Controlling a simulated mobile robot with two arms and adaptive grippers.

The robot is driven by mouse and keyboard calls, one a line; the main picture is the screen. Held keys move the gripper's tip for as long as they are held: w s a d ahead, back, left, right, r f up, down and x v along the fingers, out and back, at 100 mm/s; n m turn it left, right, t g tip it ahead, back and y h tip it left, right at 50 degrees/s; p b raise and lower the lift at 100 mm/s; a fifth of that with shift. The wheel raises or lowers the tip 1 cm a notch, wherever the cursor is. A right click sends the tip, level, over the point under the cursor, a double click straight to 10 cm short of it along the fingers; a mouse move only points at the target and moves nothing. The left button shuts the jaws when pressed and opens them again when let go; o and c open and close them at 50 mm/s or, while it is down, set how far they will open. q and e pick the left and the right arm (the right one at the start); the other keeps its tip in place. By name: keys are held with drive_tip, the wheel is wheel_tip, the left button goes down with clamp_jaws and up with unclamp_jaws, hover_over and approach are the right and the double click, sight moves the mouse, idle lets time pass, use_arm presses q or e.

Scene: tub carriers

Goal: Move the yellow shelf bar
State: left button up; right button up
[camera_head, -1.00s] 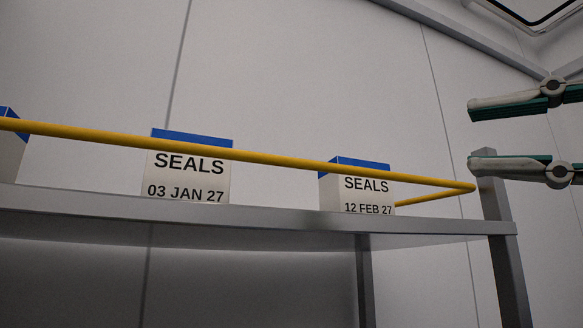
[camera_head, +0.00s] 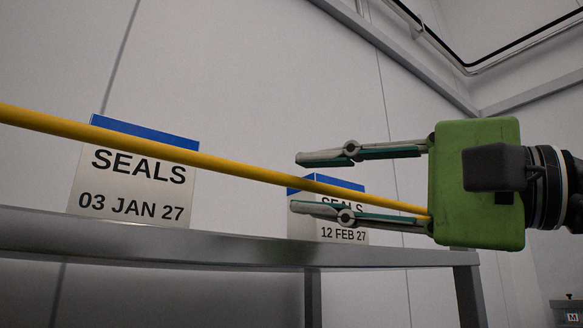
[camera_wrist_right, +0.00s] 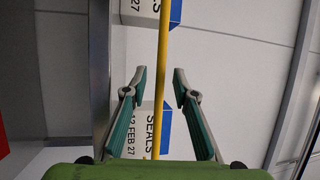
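The yellow shelf bar (camera_head: 232,167) runs across the front of the shelf, above its edge, from the left side of the head view to my right gripper. My right gripper (camera_head: 296,183) is open, its two fingers pointing left, one above and one below the bar in the head view. In the right wrist view the bar (camera_wrist_right: 161,75) passes between the open fingers (camera_wrist_right: 158,80), with gaps visible on both sides. The bar's right end is hidden behind the gripper body. My left gripper is in neither view.
A grey metal shelf (camera_head: 215,246) carries a box marked SEALS 03 JAN 27 (camera_head: 128,185) and a box marked SEALS 12 FEB 27 (camera_head: 302,229), partly hidden behind the right fingers. A pale panelled wall (camera_head: 250,70) stands behind. The space above the boxes is clear.

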sight(300, 181)
drive_tip(key=x, duration=0.3)
drive_tip(key=shift+r+p, duration=0.1)
drive_tip(key=shift+p, duration=0.3)
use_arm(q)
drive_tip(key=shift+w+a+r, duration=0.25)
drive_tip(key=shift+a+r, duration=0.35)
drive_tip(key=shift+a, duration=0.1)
use_arm(e)
drive_tip(key=shift+w+a, duration=0.15)
drive_tip(key=shift+a, duration=0.05)
clamp_jaws()
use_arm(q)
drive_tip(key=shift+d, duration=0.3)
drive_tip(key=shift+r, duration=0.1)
use_arm(e)
drive_tip(key=shift+r, duration=0.1)
